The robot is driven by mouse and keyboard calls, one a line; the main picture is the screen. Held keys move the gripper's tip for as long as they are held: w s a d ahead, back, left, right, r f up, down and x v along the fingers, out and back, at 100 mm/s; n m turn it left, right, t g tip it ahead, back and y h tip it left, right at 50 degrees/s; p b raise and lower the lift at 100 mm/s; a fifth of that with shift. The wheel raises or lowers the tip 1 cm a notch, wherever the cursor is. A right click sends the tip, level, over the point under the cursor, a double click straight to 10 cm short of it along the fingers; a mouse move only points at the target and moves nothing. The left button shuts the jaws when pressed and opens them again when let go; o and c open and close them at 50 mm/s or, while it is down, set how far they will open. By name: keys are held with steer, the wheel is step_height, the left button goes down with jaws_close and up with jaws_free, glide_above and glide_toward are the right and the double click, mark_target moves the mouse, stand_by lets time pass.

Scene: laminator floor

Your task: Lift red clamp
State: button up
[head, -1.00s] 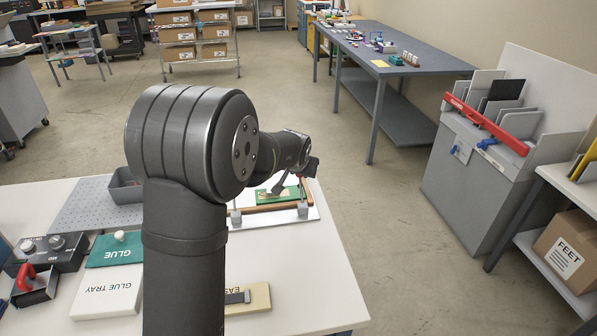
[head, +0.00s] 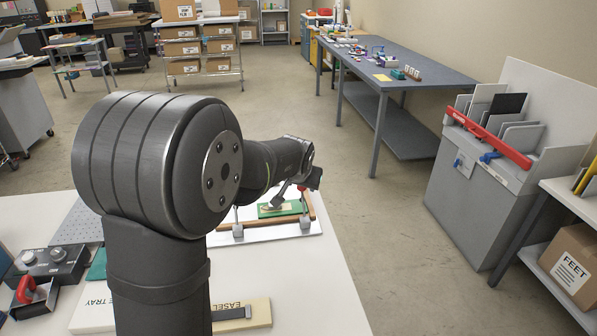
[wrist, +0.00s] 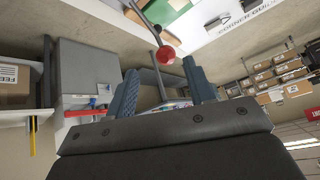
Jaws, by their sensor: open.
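The red clamp appears as a red ball knob (wrist: 167,55) on a thin metal lever in the wrist view. In the head view the knob (head: 302,187) is a small red spot beside my gripper, above a fixture with a brown wooden frame (head: 312,207) and a green piece (head: 267,211). My gripper (wrist: 160,68) is open, its two blue-grey fingers apart. The knob shows between and just beyond the fingertips; I cannot tell whether it touches them. In the head view my gripper (head: 314,178) is dark, small and partly hidden by my own wrist.
On the white table are a cream easel block (head: 262,313), a white glue tray (head: 92,312) and a dark box with a red handle (head: 25,290). A grey bin (head: 470,205) with a long red bar stands at right. A blue-grey table (head: 420,75) stands behind. Floor between is clear.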

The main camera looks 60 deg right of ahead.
mark_target(302, 189)
steer(key=v, duration=1.1)
steer(key=shift+s, duration=0.1)
steer(key=x, duration=1.7)
steer(key=shift+w, duration=0.2)
